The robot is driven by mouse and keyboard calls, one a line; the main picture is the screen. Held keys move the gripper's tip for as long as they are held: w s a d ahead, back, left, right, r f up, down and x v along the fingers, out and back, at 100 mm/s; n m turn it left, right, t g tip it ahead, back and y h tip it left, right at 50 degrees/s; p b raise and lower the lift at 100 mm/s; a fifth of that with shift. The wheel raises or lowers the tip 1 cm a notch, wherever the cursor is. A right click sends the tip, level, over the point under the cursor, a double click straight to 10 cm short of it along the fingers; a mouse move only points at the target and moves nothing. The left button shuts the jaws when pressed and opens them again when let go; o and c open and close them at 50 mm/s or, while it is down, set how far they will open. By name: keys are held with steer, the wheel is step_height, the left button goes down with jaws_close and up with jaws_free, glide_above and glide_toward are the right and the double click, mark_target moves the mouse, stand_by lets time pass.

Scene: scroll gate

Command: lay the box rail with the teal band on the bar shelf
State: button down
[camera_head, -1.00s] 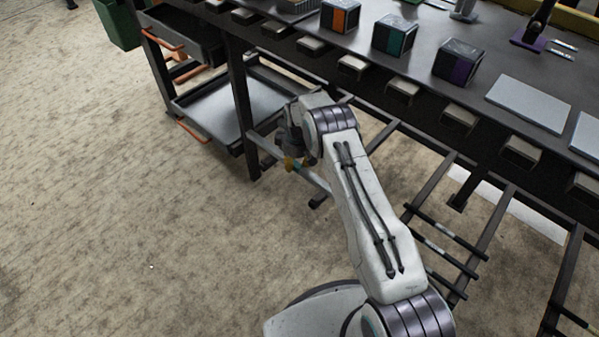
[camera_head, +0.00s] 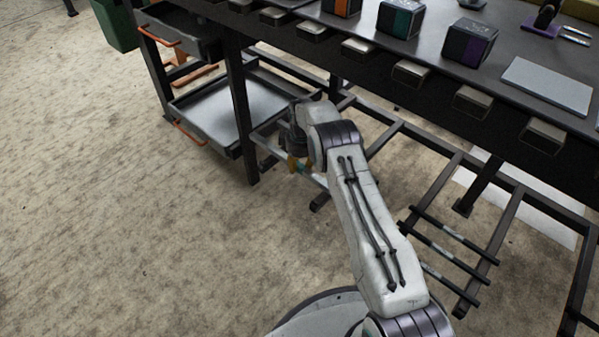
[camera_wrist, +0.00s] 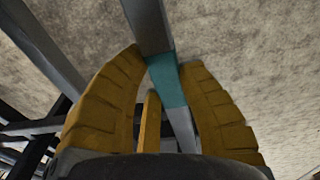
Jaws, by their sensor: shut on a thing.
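The box rail is a straight grey square bar with a teal band (camera_wrist: 168,80). In the wrist view it runs between the yellow fingers of my gripper (camera_wrist: 160,64), which is shut on it at the band. In the head view my gripper (camera_head: 297,163) is low beside the bench leg, partly hidden by my arm, and a short pale piece of the rail (camera_head: 320,181) shows beside it. The bar shelf (camera_head: 507,218) is the low frame of dark bars under the bench, to the right of my gripper. Several dark rods (camera_head: 445,232) lie across its bars.
The bench top (camera_head: 445,70) overhangs the shelf and carries blocks with orange, teal and purple bands. A dark bench leg (camera_head: 243,125) and a grey tray (camera_head: 212,105) stand left of my gripper. The floor (camera_head: 110,220) at the left is clear.

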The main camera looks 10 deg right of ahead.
mark_target(300, 164)
steer(key=shift+f+b, duration=1.25)
steer(key=shift+b, duration=0.75)
steer(key=shift+r, duration=0.1)
steer(key=c, duration=0.9)
jaws_free()
steer(key=shift+f, duration=0.2)
steer(key=shift+r, duration=0.25)
steer(key=r+p, duration=0.2)
steer(key=p, duration=0.1)
steer(key=r+p, duration=0.2)
steer(key=p, duration=0.2)
steer(key=s+r+p, duration=0.1)
steer(key=r+p, duration=0.2)
steer(key=shift+r, duration=0.1)
